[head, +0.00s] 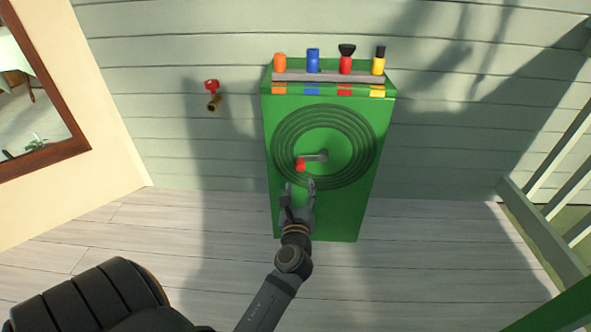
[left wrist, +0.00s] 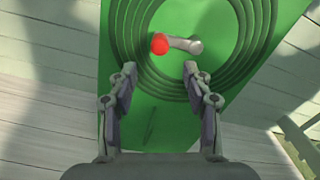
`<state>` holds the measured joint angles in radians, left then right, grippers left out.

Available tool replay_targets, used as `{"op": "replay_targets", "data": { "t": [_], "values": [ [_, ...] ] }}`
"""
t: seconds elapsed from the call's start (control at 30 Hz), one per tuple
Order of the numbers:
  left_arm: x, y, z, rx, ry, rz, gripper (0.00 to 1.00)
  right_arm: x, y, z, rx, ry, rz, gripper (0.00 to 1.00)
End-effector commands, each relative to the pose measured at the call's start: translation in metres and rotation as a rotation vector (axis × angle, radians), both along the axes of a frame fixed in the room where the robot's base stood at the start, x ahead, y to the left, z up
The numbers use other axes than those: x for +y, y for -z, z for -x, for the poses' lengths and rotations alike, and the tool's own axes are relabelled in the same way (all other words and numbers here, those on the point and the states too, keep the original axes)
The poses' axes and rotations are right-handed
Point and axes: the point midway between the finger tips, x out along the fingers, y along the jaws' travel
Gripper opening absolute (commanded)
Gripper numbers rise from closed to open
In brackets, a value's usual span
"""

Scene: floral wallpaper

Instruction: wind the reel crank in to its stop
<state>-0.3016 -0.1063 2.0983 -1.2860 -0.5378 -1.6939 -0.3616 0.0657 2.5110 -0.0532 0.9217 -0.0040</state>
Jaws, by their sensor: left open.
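The reel is a green cabinet (head: 345,215) with dark concentric rings (head: 362,155) on its front. The grey crank arm (head: 318,156) sits at the middle of the rings and points left. Its red knob (head: 300,165) is at the arm's left end. The knob (left wrist: 160,44) and crank arm (left wrist: 185,45) also show in the left wrist view. My left gripper (head: 299,184) is open and empty, just below the knob in the head view. In the left wrist view its fingers (left wrist: 160,75) are apart, with the knob beyond them and not between them. My right gripper is not in view.
Orange, blue, red and yellow nozzles (head: 313,60) stand in a grey rack on top of the cabinet. A red-handled brass tap (head: 212,95) is on the wall to the left. A railing (head: 545,230) stands at right. The plank floor (head: 420,255) around the cabinet is clear.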

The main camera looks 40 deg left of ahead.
Motion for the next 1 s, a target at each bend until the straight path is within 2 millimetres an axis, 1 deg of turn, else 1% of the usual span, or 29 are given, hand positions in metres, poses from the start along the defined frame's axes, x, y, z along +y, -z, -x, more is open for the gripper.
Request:
{"op": "replay_targets", "data": {
  "t": [0.17,0.3,0.5,0.63,0.87,1.0],
  "values": [
    [0.017,0.002,-0.028,-0.003,0.001,-0.006,0.5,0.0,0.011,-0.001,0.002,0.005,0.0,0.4],
    [0.033,0.003,-0.054,-0.002,0.001,-0.005,0.5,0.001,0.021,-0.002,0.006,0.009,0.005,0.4],
    [0.049,0.002,-0.079,-0.001,-0.001,-0.002,0.5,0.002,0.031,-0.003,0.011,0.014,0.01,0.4],
    [0.052,0.001,-0.085,0.001,0.0,-0.002,0.5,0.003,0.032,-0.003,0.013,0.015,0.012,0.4],
    [0.053,0.0,-0.085,0.002,-0.001,0.0,0.5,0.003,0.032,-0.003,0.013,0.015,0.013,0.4],
    [0.053,0.0,-0.085,0.002,-0.001,0.0,0.32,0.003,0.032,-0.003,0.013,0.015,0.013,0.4]
  ]
}}
